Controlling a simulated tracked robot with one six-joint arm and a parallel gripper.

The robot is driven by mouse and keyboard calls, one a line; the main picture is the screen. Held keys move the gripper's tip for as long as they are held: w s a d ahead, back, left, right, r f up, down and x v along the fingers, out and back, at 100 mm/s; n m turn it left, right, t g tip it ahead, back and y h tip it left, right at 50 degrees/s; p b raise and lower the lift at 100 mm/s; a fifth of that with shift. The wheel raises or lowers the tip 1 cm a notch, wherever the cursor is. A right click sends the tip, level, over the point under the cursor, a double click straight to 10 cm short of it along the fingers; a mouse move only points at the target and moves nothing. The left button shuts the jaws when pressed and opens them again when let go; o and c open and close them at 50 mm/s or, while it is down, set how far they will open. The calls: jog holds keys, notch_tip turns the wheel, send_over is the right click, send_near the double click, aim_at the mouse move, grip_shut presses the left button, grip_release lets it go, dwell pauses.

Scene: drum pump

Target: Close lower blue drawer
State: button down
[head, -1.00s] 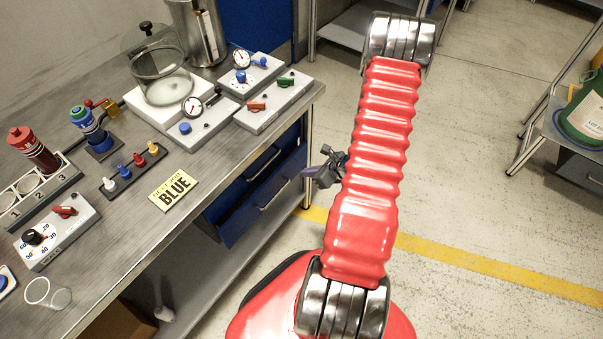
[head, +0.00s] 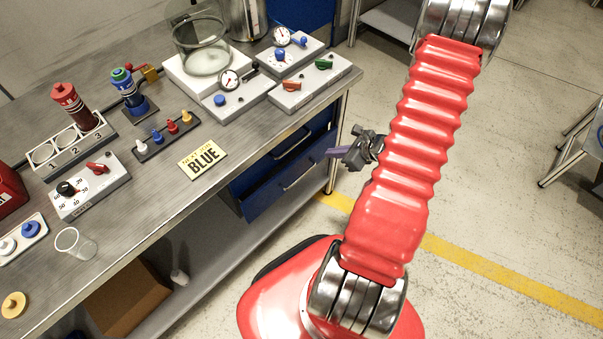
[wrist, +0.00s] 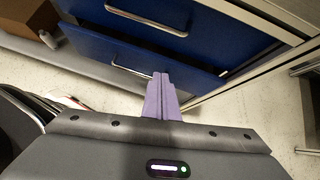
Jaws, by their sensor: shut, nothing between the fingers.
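The lower blue drawer (head: 292,187) is under the right end of the workbench and stands partly pulled out. Its front and grey handle also show in the wrist view (wrist: 150,66). The upper blue drawer (head: 292,146) is just above it, with its own handle. My gripper (head: 331,153) has purple fingers and is to the right of the drawer fronts in the head view. In the wrist view, the fingers (wrist: 162,80) are together and empty, pointing at the lower drawer's front, right of its handle. I cannot tell whether they touch it.
A lower shelf (head: 215,255) with a cardboard box (head: 128,293) runs below. A bench leg (head: 333,172) stands close to my gripper. The floor to the right is open.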

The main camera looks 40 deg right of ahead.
jog(key=a+r+n+g+y, duration=0.3)
jog(key=a+r+n+g, duration=0.2)
jog(key=a+r+n, duration=1.35)
jog(key=s+a+r+n+h, duration=0.2)
jog(key=s+a+r+n, duration=0.1)
jog(key=r, duration=0.3)
jog(key=s+a+r+n+t+h, duration=0.1)
jog(key=s+a+r+n+h, duration=0.1)
jog(key=r+n, duration=0.3)
jog(key=s+a+r+n+h, duration=0.1)
jog(key=s+a+r+n, duration=0.4)
jog(key=r, duration=0.2)
jog(key=shift+t+h, duration=0.4)
jog(key=shift+r, duration=0.1)
